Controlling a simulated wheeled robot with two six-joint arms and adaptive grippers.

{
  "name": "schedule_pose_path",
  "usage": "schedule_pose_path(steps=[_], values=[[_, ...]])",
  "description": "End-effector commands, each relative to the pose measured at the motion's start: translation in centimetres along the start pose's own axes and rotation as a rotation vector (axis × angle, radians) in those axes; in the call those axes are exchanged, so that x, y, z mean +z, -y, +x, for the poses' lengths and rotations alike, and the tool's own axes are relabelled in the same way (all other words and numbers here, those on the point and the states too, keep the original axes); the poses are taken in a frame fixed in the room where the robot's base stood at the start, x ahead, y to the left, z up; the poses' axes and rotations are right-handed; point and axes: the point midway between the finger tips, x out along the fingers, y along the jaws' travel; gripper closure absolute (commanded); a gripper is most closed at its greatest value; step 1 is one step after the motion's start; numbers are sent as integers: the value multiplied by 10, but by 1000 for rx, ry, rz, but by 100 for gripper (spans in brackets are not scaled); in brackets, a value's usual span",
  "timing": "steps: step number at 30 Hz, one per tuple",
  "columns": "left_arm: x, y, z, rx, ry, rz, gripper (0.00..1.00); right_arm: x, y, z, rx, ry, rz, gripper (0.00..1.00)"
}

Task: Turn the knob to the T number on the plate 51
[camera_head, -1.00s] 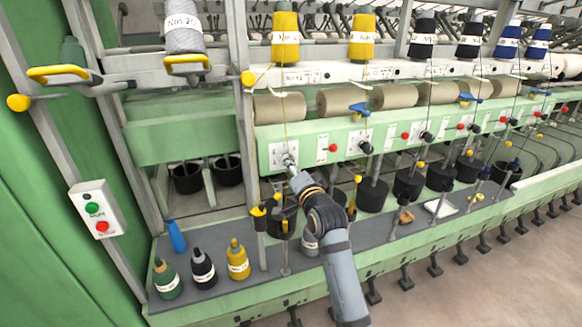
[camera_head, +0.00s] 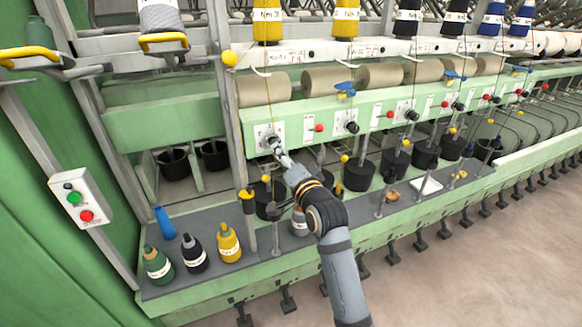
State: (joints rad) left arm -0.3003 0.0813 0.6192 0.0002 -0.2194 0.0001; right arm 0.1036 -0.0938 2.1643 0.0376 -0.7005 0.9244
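A white dial plate (camera_head: 262,131) sits on the green panel at the leftmost spinning position. My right gripper (camera_head: 275,144) is at this plate, its tip over the place of the knob. The knob there is hidden behind the fingers, and the fingers are too small to tell open from shut. The numbers on the plate are too small to read. A small white label (camera_head: 287,56) with unclear writing is on the rail above. My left gripper is not in view.
More black knobs (camera_head: 351,127) and red buttons (camera_head: 319,128) run along the panel to the right. Bottles, including a yellow one (camera_head: 229,243), stand on the lower shelf. A run/stop box (camera_head: 80,199) hangs left.

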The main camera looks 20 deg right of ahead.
Motion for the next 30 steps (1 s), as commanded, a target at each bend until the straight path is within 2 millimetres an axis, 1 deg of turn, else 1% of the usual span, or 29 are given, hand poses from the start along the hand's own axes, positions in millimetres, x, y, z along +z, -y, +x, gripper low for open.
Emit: schedule_pose_path(steps=[1,3,6,9,11,15,26,28,29,30], values=[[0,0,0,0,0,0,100,0,0,-14,1,0,2,48],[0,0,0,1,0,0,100,0,0,-30,0,0,3,48],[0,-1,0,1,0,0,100,0,-1,-49,1,0,3,48],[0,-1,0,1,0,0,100,0,0,-62,0,0,1,48],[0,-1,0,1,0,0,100,0,0,-66,0,0,2,48],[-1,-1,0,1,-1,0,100,0,1,-69,-1,-1,2,48],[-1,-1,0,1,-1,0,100,0,0,-68,0,0,0,48],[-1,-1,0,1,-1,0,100,7,-10,-64,17,12,-13,48],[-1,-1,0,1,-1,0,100,12,-18,-61,31,22,-25,48],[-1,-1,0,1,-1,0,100,23,-34,-55,58,42,-46,48]])
